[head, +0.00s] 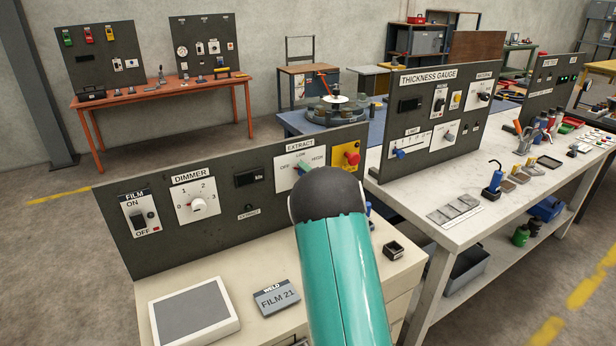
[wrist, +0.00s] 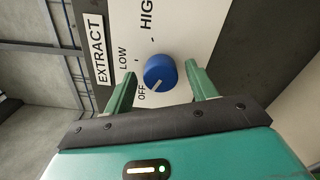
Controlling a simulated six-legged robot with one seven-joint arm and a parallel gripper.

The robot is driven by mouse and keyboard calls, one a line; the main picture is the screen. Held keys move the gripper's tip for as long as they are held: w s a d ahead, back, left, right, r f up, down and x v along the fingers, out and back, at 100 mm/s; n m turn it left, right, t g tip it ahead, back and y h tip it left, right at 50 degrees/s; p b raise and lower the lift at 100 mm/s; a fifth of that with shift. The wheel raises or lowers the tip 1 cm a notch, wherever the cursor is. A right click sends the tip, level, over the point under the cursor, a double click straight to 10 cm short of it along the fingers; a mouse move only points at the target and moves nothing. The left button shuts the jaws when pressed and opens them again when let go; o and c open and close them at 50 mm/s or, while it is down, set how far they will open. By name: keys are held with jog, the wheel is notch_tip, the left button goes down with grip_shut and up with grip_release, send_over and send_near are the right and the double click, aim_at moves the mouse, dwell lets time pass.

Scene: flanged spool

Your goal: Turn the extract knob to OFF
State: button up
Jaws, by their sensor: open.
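The extract knob (wrist: 160,72) is round and blue with a white pointer line. It sits on a white plate marked OFF, LOW and HIGH. In the wrist view its line points down and left, roughly toward the OFF mark. My gripper (wrist: 161,70) is open, with one green finger on each side of the knob and visible gaps beside it. No finger clearly touches it. In the head view the EXTRACT plate (head: 285,172) is on the right part of the grey panel, and my arm and gripper cover the knob.
The panel (head: 237,212) also carries a FILM switch (head: 141,214), a DIMMER dial (head: 197,203) and a dark display (head: 246,178). A yellow plate with a red control (head: 351,158) is close right of EXTRACT. A FILM 21 box (head: 276,297) and a grey-topped tray (head: 194,312) lie on the bench below.

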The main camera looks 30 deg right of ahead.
jog(key=s, duration=1.3)
jog(key=shift+s+a, duration=0.4)
jog(key=s+a+r+m+g+h, duration=0.2)
jog(key=a+r+m+g, duration=0.1)
jog(key=a+r+m, duration=0.3)
jog(key=s+a+r+m+g+h, duration=0.1)
jog(key=s+a+r+m+g, duration=0.2)
jog(key=a+m, duration=0.45)
jog(key=s+a+f+m+g+y, duration=0.1)
jog(key=s+a+m+g+y, duration=0.3)
jog(key=s+a, duration=1.6)
jog(key=s+m+g, duration=0.2)
jog(key=m, duration=0.2)
jog(key=shift+s, duration=0.3)
jog(key=shift+f, duration=0.1)
